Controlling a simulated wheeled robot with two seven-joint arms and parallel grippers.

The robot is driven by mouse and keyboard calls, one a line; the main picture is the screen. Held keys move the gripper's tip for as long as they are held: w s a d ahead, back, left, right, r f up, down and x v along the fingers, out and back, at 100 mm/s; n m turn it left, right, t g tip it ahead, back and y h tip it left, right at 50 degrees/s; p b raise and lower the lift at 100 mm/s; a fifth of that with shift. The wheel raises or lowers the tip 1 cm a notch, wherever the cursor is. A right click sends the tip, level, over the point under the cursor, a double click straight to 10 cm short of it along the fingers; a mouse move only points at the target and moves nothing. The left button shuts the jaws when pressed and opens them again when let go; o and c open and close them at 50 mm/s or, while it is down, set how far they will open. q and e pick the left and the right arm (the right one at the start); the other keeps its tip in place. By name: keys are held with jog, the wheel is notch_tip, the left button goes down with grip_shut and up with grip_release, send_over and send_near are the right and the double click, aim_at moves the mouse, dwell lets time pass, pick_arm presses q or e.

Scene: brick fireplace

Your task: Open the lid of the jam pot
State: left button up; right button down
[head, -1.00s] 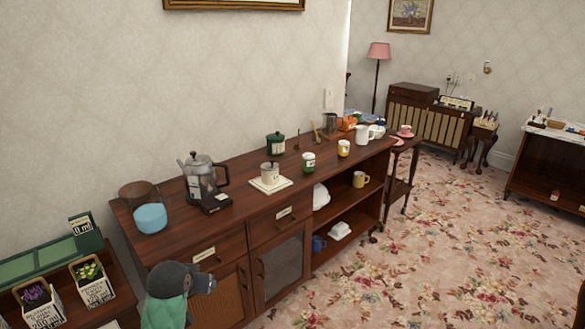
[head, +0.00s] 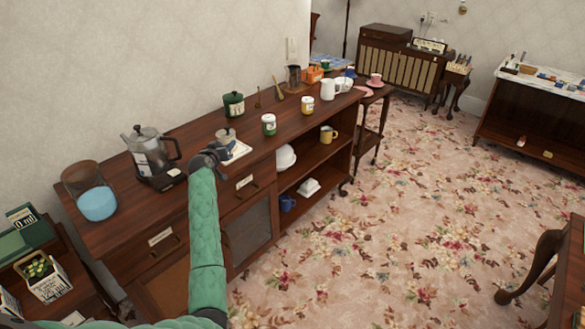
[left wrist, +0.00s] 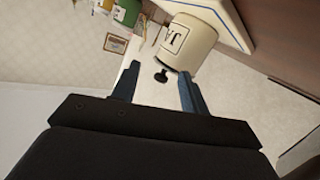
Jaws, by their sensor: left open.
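The jam pot (head: 227,136) stands on a square cream plate (head: 240,151) on the sideboard, partly behind my left gripper (head: 217,153). In the left wrist view the cream pot (left wrist: 188,43) shows part of a dark "JA" label, with the blue-edged plate (left wrist: 235,22) beyond it. A small dark knob (left wrist: 162,75) on the pot's lid side lies between the two blue fingertips of my left gripper (left wrist: 154,72). The fingers are apart and I see no contact with the knob. My right gripper is not in view.
The sideboard's front edge lies below my left forearm.

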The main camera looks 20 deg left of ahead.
aim_at(226, 129)
pick_arm(q)
jog(key=shift+w+d+f+t, duration=0.15)
jog(key=shift+w+t, duration=0.15)
jog(key=shift+w, duration=0.45)
jog(key=shift+w+r+y, duration=0.25)
jog(key=shift+r+y, duration=0.05)
jog(key=shift+y, duration=0.2)
jog(key=shift+s+a+r+m+t+y, duration=0.2)
jog(key=shift+a+r+t+y, duration=0.2)
jog(key=shift+r, duration=0.2)
jog(key=shift+s+a+r+m+t+y, duration=0.1)
jog(key=shift+s+a+r+t+y, duration=0.15)
jog(key=shift+a+r, duration=0.3)
jog(key=shift+w, duration=0.6)
jog(key=p+x, duration=0.2)
jog(key=x, duration=0.3)
jog(key=shift+w+a, duration=0.1)
jog(key=shift+w, duration=0.05)
jog(key=shift+x, duration=0.8)
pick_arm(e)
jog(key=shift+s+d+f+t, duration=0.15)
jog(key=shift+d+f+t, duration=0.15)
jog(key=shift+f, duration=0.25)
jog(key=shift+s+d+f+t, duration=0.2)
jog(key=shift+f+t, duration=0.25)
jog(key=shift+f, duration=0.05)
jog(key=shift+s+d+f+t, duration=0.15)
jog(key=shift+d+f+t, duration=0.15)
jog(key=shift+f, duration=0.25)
